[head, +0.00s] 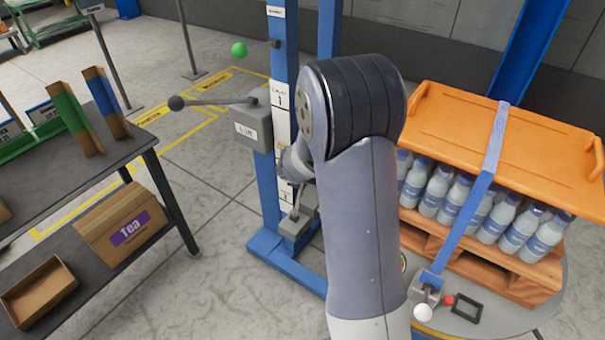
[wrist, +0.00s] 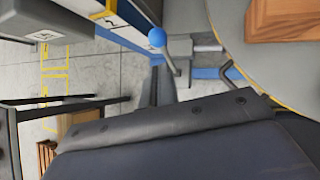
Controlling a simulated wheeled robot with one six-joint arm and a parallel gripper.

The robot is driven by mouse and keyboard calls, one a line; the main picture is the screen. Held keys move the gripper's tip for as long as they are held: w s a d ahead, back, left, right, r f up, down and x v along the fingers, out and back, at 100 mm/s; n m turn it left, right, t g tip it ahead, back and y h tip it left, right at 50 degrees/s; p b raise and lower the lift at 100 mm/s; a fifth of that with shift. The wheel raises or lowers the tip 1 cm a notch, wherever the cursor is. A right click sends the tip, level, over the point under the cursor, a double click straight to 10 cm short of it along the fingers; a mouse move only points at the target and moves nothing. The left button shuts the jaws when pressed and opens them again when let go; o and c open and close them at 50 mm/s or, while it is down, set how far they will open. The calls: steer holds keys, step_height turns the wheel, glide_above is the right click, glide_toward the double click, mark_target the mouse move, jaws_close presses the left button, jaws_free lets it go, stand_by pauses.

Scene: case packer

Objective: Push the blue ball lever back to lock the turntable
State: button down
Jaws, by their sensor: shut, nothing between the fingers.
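The blue ball (wrist: 157,37) tops a short grey lever (wrist: 172,62) in the wrist view, beside the turntable's edge. In the head view, a grey lever base (head: 300,226) shows at the foot of the blue column, but my arm hides the ball. The grey round turntable (head: 490,325) is at the lower right and also shows at the wrist view's upper right (wrist: 222,15). My gripper (wrist: 170,122) fills the lower wrist view as a dark shape, shut and empty, seemingly apart from the ball.
A loaded pallet of bottles under an orange cover (head: 500,150) stands on the turntable. A white-ball lever (head: 423,312) is in front. Green-ball (head: 239,49) and black-ball (head: 177,103) levers stick out left from the blue column (head: 284,60). A shelf with boxes (head: 120,225) is left.

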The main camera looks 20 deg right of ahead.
steer(key=shift+v, duration=1.2)
